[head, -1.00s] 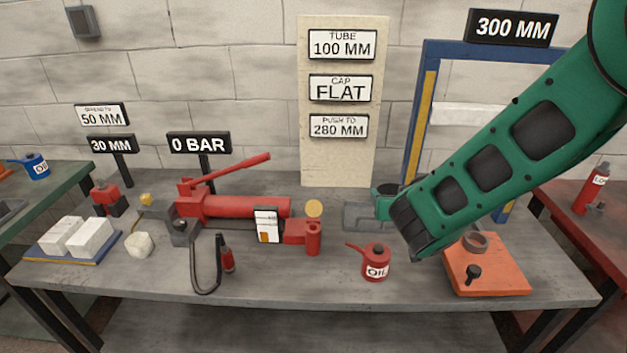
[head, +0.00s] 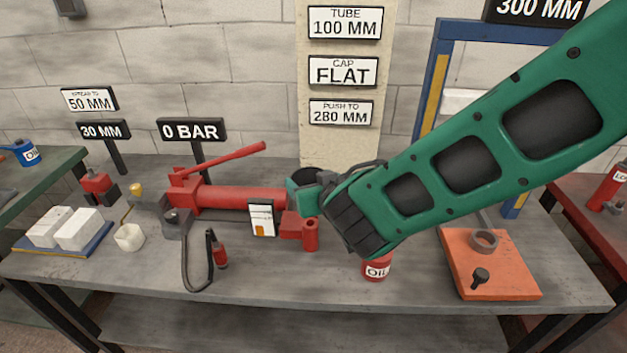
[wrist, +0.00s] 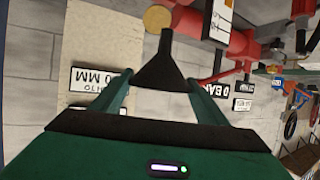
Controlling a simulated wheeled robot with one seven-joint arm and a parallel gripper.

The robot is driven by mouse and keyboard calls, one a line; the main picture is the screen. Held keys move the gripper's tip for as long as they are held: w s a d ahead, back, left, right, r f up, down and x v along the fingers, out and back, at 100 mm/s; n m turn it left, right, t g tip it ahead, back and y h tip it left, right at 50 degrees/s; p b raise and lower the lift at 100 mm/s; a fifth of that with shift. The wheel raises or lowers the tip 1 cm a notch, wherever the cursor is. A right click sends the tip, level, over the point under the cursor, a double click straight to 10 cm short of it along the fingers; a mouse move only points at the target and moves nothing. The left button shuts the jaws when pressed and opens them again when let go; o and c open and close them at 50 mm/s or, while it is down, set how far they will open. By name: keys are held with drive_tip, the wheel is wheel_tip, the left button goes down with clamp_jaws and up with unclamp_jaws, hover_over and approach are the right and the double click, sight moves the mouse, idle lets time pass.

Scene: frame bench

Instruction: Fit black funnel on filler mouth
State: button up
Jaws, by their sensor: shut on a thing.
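My gripper (head: 306,188) is above the right end of the red hand pump (head: 240,198), in front of the tall board. In the wrist view my gripper (wrist: 160,88) is shut on the black funnel (wrist: 165,66), whose wide end is between the green fingers. Its narrow spout points toward the top of that picture, close to a round yellow disc (wrist: 157,18). In the head view the funnel (head: 303,175) shows only as a dark rim at the fingers. I cannot make out the filler mouth for certain; my gripper covers part of the pump's right end.
A red oil can (head: 377,267) stands just below my wrist. An orange plate (head: 490,268) with a ring and a black knob lies at right. The front middle of the bench (head: 290,280) is clear.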

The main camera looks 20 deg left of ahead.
drive_tip(key=shift+f, duration=2.85)
drive_tip(key=shift+s, duration=0.1)
drive_tip(key=shift+f, duration=1.9)
drive_tip(key=o, duration=1.1)
drive_tip(key=shift+s, duration=0.1)
drive_tip(key=shift+v, duration=5.15)
drive_tip(key=shift+d, duration=0.15)
drive_tip(key=shift+d, duration=0.15)
